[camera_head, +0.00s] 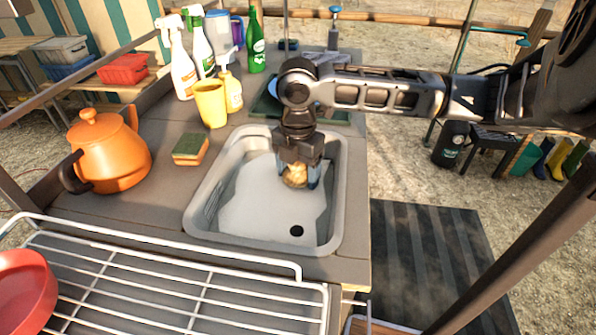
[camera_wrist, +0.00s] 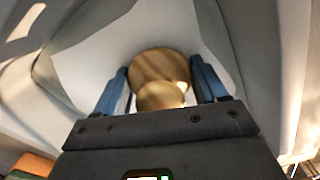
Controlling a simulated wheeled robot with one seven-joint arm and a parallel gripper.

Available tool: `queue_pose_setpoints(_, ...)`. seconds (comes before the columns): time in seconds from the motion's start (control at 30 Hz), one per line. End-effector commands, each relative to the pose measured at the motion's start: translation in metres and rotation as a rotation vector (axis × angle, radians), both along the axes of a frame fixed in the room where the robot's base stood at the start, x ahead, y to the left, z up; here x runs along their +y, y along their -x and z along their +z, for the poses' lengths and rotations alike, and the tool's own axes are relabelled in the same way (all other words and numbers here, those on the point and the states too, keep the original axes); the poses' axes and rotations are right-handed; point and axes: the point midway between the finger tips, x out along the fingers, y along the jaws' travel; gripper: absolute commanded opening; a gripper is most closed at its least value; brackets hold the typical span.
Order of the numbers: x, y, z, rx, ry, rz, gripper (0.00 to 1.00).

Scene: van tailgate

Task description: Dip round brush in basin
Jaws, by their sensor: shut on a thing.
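The round brush (camera_head: 294,177) is a tan, rounded thing held between the blue fingertips of my gripper (camera_head: 299,172). The wrist view shows the brush (camera_wrist: 160,75) with a round top and a wider round part, between the two blue fingers of my gripper (camera_wrist: 162,92). The basin (camera_head: 197,207) is a grey sink set in the counter, with pale water and a dark drain hole near its front right. My gripper points down inside the basin's outline, towards its back right. I cannot tell whether the brush touches the water.
A green and orange sponge (camera_head: 190,149), an orange kettle (camera_head: 108,150) and a yellow cup (camera_head: 210,102) stand left of the basin. Spray bottles (camera_head: 180,62) and a green bottle (camera_head: 256,42) stand behind. A wire rack (camera_head: 165,275) with a red bowl (camera_head: 22,290) lies in front.

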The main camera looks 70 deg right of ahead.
Motion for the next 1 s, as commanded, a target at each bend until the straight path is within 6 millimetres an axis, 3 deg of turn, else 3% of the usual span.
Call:
queue_pose_setpoints(0.43,0.000,0.000,0.004,0.000,0.000,0.000,0.47)
queue_pose_setpoints(1.0,0.000,0.000,0.055,0.000,0.000,0.000,0.47)
